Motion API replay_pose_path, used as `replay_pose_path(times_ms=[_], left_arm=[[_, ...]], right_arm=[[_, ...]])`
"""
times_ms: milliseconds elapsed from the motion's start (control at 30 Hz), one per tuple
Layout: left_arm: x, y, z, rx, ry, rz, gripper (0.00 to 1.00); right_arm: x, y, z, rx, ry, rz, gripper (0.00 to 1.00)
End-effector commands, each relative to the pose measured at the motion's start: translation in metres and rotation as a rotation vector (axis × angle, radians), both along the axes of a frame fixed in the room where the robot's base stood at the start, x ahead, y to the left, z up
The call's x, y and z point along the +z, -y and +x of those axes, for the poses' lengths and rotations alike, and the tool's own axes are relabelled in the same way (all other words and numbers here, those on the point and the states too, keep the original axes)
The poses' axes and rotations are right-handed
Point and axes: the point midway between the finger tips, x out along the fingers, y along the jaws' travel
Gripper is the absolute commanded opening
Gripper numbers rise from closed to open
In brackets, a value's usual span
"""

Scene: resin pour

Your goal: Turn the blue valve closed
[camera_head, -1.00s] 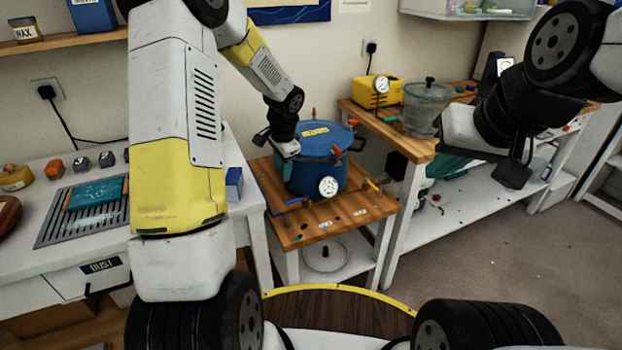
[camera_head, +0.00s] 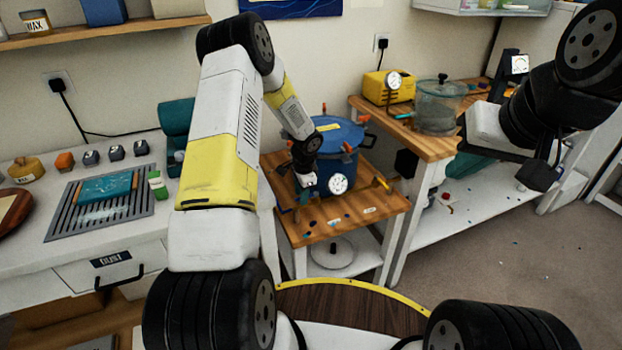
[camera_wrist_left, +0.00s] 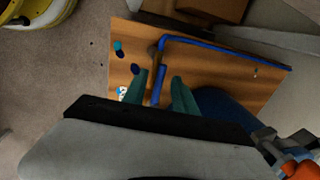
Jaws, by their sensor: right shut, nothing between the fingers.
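The blue pressure pot (camera_head: 342,165) stands on a small wooden-topped stand. The blue valve handle (camera_wrist_left: 161,88) is a short blue bar above the wooden top in the left wrist view. My left gripper (camera_head: 300,192) is low at the pot's front left. In the wrist view its two green fingers (camera_wrist_left: 162,92) are apart, one on each side of the blue handle; I cannot tell whether they touch it. The arm and hand hide most of the handle in the head view. My right gripper (camera_head: 476,130) is raised at the right, far from the valve; its fingertips are hardly visible.
A gauge (camera_head: 338,184) and a yellow valve handle (camera_head: 383,183) are near the pot's front. A blue pipe (camera_wrist_left: 225,50) runs along the wooden top. A bench with a yellow pump (camera_head: 388,87) and clear chamber (camera_head: 438,106) stands behind right. A white counter (camera_head: 110,244) is left.

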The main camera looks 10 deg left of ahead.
Motion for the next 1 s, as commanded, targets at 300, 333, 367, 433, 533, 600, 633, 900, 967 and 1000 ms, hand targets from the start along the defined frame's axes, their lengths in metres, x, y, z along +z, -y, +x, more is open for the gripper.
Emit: replay_pose_path(times_ms=[300,333,367,433,533,600,633,900,967,1000], left_arm=[[-0.0001,-0.0003,0.0001,0.0,0.0,0.0,0.14],[-0.0001,-0.0003,0.0001,0.0,0.0,0.0,0.08],[-0.0001,-0.0003,0.0001,0.0,0.0,0.0,0.02],[0.0,-0.0004,0.0,0.0,0.0,0.0,0.0],[0.0,-0.0002,0.0,0.0,0.0,0.0,0.0],[0.0001,-0.0003,0.0,0.0,-0.001,0.001,0.0],[0.0001,-0.0003,-0.0001,0.0,-0.001,0.001,0.0],[0.0002,-0.0003,0.0,0.0,-0.001,0.001,0.0],[0.0002,-0.0003,0.0,0.0,-0.001,0.001,0.0],[0.0002,-0.0003,0.0,0.0,-0.001,0.001,0.0]], right_arm=[[0.0001,0.0,-0.0001,0.0,0.0,0.0,0.0],[0.0,0.0,0.0,0.0,0.0,0.0,0.0],[0.0,0.0,0.0,0.0,0.0,0.0,0.0],[0.0,0.0,0.0,0.0,0.0,0.0,0.0],[0.0,0.0,0.0,0.0,0.0,0.0,0.0],[0.0,0.0,0.0,0.0,0.0,0.0,0.0],[0.0,0.0,0.0,0.0,0.0,0.0,0.0],[0.0,0.0,0.0,0.0,0.0,0.0,0.0],[0.0,0.0,0.0,0.0,0.0,0.0,0.0],[0.0,0.0,0.0,0.0,0.0,0.0,0.0]])
